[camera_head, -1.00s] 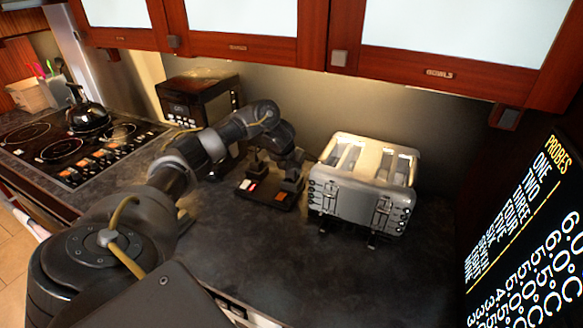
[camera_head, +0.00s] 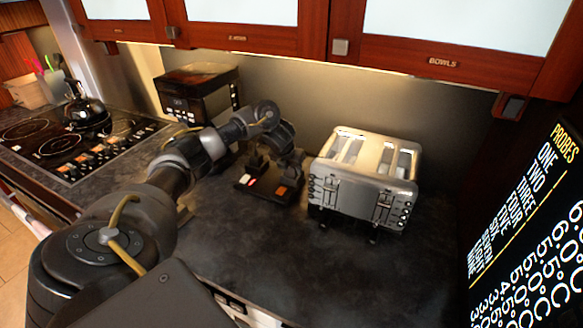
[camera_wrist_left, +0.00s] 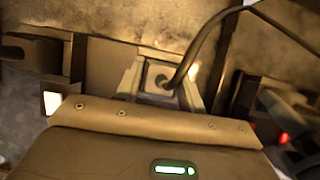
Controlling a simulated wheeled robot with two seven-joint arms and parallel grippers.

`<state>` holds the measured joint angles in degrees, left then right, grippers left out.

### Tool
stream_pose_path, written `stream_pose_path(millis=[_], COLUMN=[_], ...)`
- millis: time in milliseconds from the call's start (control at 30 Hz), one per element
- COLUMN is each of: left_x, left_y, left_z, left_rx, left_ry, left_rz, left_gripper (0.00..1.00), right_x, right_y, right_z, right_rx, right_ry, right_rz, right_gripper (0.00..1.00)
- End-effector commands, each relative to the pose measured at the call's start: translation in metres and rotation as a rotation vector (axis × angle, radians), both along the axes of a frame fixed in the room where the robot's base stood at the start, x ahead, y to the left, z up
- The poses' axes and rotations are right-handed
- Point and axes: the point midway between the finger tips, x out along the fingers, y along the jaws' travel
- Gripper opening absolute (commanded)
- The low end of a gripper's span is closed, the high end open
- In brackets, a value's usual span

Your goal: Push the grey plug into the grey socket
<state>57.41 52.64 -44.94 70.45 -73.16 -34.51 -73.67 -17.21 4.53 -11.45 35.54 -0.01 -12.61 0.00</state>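My left gripper (camera_head: 272,172) is low over a small dark board (camera_head: 262,190) on the counter, left of the toaster. The cable runs up and to the right. I cannot tell the socket from that surround, nor how deep the plug sits. In the head view the arm hides plug and socket. My right gripper is out of view.
A silver toaster (camera_head: 366,180) stands just right of the board. A dark microwave-like appliance (camera_head: 198,92) is behind the arm. A kettle (camera_head: 87,112) stands on the stove at left. Cabinets (camera_head: 330,30) hang above. The front counter (camera_head: 300,255) is clear.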

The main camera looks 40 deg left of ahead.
Motion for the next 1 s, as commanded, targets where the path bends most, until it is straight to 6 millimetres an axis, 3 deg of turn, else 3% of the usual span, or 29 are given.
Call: stream_pose_path(millis=[33, 133, 467, 733, 800, 1000], left_x=[0.000, 0.000, -0.002, -0.023, -0.028, -0.041], left_y=[-0.001, -0.001, -0.002, -0.007, -0.008, -0.013], left_z=[0.000, 0.000, 0.005, 0.051, 0.069, 0.092], left_rx=[-0.001, -0.001, -0.001, 0.002, 0.004, 0.001], left_ry=[0.002, 0.002, 0.000, -0.004, -0.004, -0.002], left_rz=[-0.001, -0.001, -0.004, -0.004, -0.003, -0.002], left_gripper=[0.48, 0.61, 0.61, 0.61, 0.61, 0.61], right_x=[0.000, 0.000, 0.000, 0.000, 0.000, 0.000], right_y=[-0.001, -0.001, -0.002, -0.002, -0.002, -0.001], right_z=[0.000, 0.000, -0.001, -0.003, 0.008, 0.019], right_rx=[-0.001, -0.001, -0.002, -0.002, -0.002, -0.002], right_ry=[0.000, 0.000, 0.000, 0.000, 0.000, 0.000], right_rz=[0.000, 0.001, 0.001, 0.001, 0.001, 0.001], right_gripper=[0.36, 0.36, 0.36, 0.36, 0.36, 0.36])
